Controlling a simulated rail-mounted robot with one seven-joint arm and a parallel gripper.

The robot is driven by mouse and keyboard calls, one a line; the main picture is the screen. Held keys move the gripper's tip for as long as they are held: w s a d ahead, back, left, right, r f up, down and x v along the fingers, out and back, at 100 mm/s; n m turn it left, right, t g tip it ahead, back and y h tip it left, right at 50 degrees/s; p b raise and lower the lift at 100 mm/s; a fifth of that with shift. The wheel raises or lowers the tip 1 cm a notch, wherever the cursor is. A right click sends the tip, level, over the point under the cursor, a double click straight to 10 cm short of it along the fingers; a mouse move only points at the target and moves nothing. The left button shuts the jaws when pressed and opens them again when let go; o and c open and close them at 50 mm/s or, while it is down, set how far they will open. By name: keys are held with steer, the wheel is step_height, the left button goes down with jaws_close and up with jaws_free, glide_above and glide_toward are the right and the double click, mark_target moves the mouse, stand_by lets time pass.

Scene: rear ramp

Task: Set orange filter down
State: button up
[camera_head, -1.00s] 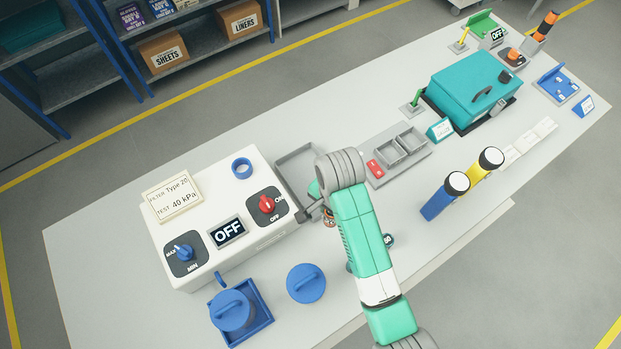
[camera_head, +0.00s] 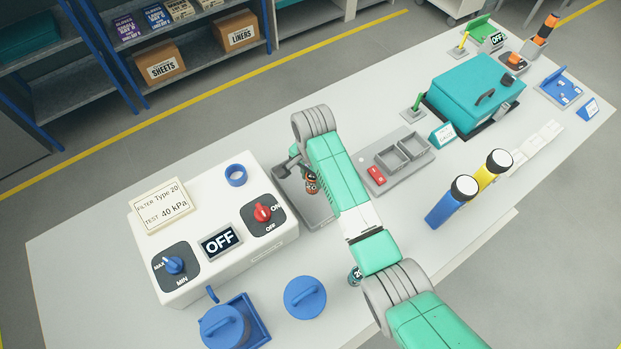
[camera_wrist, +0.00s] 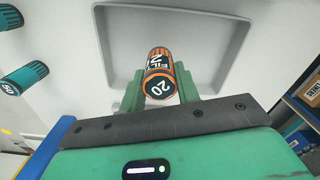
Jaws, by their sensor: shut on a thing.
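The orange filter (camera_wrist: 159,73), a dark cylinder with orange bands marked 20, is between the fingers of my gripper (camera_wrist: 160,88) in the wrist view. My gripper is shut on it. In the head view the filter (camera_head: 311,184) hangs under my wrist, over the grey tray (camera_head: 318,209) beside the white test box. In the wrist view the tray (camera_wrist: 245,45) lies beyond the filter, empty where visible. I cannot tell whether the filter touches the tray floor. My arm hides part of the tray in the head view.
The white test box (camera_head: 190,215), showing OFF, stands left of the tray. A grey two-bin holder (camera_head: 405,150) stands to the right. Two teal-and-dark filters (camera_wrist: 25,78) lie left in the wrist view. A blue lid (camera_head: 305,296) lies in front.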

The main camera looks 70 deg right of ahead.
mark_target(311, 179)
steer(key=shift+w+d+f, duration=0.15)
steer(key=shift+w+d, duration=0.3)
steer(key=shift+d, duration=0.1)
steer(key=shift+w+d+f, duration=0.1)
steer(key=shift+f, duration=1.65)
steer(key=shift+f+b, duration=0.15)
steer(key=shift+b, duration=0.15)
steer(key=o, duration=1)
steer(key=shift+c, duration=0.2)
step_height(311, 179, up, 12)
steer(key=shift+r+p, duration=0.15)
steer(key=shift+p, duration=0.5)
